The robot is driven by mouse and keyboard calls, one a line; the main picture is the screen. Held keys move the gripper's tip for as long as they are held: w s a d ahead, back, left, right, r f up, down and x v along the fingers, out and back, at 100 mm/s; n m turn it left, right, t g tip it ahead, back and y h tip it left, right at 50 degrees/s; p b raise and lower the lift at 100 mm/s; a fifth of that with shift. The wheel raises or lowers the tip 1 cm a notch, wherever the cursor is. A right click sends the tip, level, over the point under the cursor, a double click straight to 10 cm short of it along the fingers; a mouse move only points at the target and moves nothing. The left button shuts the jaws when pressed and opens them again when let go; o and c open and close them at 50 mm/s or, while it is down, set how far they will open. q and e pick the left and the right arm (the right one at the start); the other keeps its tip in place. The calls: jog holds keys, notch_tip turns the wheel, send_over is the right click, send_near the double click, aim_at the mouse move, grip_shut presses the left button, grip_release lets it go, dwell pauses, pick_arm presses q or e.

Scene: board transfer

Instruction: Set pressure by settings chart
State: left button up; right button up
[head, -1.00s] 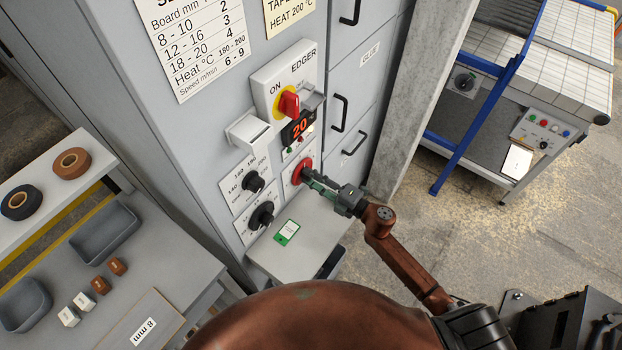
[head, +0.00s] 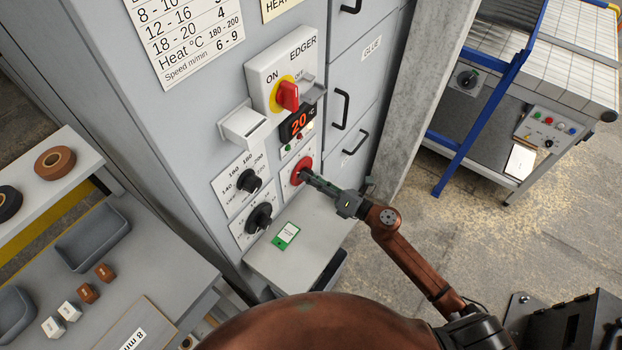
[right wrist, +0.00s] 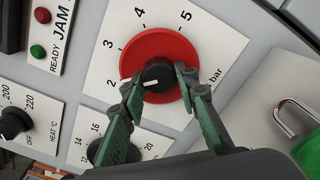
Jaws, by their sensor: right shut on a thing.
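The pressure dial is a red disc (head: 299,170) low on the grey edger cabinet. In the right wrist view it shows a black knob (right wrist: 158,72) and a bar scale with 2, 3, 4 and 5. The knob's white line points left, close to 2. My right gripper (head: 306,175) is shut on the knob, with one green finger on each side in the right wrist view (right wrist: 157,80). The settings chart (head: 185,45) is cut off at the top; its 8 - 10, 12 - 16 and 18 - 20 rows show. A board (head: 150,318) labelled 8 mm lies at the bottom. My left gripper is out of view.
Two black dials, heat (head: 248,181) and a lower one (head: 262,217), sit left of the pressure dial. The red ON/OFF switch (head: 288,95) and a display reading 20 (head: 297,122) are above.

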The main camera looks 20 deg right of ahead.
jog(key=shift+f+n, duration=0.1)
jog(key=shift+n, duration=0.2)
dwell(0.4)
jog(key=o, duration=1.1)
jog(key=v, duration=1.2)
jog(key=shift+d, duration=0.1)
